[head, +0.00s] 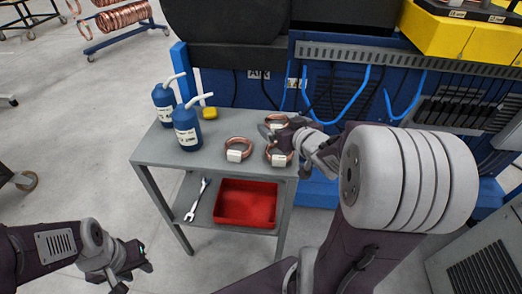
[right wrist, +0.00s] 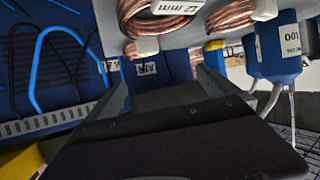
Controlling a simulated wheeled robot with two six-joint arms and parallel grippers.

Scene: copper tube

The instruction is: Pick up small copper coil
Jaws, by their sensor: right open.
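Three copper coils with white labels lie on the grey cart's top. One coil (head: 239,143) is left of the others, one (head: 279,157) is at the front right, and one (head: 275,117) is at the back right. In the right wrist view, which looks upside down, a coil (right wrist: 150,22) has a label reading 12 mm. Which coil is smallest is unclear. My right gripper (head: 275,134) is open by the two right coils and partly covers them; contact cannot be told. My left gripper (head: 138,262) is low at the lower left, away from the cart, its jaws unclear.
Two blue bottles (head: 187,130) and a yellow item (head: 209,113) stand at the cart's (head: 160,151) left back. A red bin (head: 247,205) and a wrench (head: 197,198) are on its lower shelf. A blue workbench with hoses (head: 352,100) is close behind and right.

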